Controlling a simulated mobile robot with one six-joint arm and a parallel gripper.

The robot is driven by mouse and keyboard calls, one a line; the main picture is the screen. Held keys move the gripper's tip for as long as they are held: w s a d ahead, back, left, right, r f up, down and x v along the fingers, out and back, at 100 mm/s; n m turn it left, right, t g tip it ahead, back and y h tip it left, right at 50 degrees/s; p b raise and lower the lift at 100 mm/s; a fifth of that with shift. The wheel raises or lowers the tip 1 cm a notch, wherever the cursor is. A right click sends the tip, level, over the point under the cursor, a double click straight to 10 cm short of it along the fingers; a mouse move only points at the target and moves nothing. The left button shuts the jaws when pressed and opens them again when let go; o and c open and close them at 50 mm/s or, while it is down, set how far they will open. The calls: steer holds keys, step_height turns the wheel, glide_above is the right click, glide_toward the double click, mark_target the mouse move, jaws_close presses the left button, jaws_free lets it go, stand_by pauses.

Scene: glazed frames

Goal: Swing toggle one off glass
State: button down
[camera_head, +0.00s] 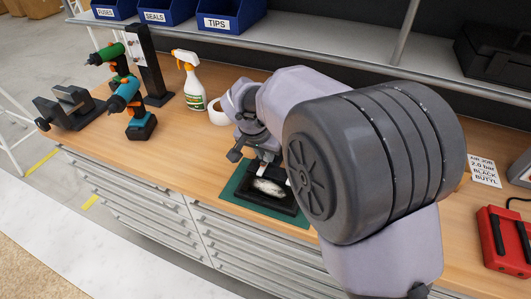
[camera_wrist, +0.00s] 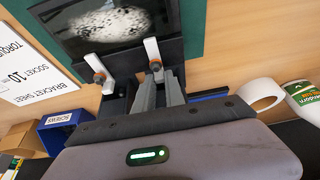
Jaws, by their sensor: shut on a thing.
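The glazed frame lies flat on a green mat (camera_head: 238,184). Its dark glass (camera_wrist: 112,28) carries a bright speckled reflection and also shows in the head view (camera_head: 284,199). In the wrist view, two white toggles with copper-coloured pivots sit along the near rail: a left toggle (camera_wrist: 92,57) and a right toggle (camera_wrist: 151,50). Both reach toward the glass. My gripper (camera_wrist: 158,78) is at the right toggle, its two grey fingers close together and shut on it. The fingers hide the gripped part. Which toggle is number one cannot be told.
A blue SCREWS bin (camera_wrist: 60,130), a printed sheet (camera_wrist: 28,68) and a white tape roll (camera_wrist: 262,94) lie near the frame. A spray bottle (camera_head: 194,88) and a drill (camera_head: 132,105) stand left on the bench. A shelf (camera_head: 310,42) runs behind. My arm hides the bench's middle.

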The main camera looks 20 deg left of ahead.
steer(key=n+p, duration=0.1)
steer(key=n, duration=0.1)
steer(key=n+y+p, duration=0.1)
steer(key=n, duration=0.1)
steer(key=n+y+p, duration=0.1)
steer(key=shift+s+a+r+n+g+p, duration=0.1)
steer(key=shift+a+r+n+g+p, duration=0.1)
steer(key=shift+a+n+g+p, duration=0.15)
steer(key=n, duration=0.1)
steer(key=n+y, duration=0.1)
steer(key=n+p, duration=0.1)
steer(key=shift+s+a+f+n+g+y, duration=0.1)
steer(key=shift+a+f+n+g+y, duration=0.15)
steer(key=shift+n+y, duration=0.1)
steer(key=n, duration=0.1)
steer(key=n+g+b, duration=0.1)
steer(key=n, duration=0.1)
steer(key=n+y+b, duration=0.1)
steer(key=shift+s+a+g, duration=0.25)
steer(key=shift+s+g, duration=0.05)
steer(key=shift+s+n+g, duration=0.15)
steer(key=shift+n+g, duration=0.2)
steer(key=shift+n, duration=0.75)
steer(key=shift+s+n+g, duration=0.15)
steer(key=shift+n+g, duration=0.2)
steer(key=shift+n, duration=0.75)
steer(key=c, duration=1.4)
jaws_free()
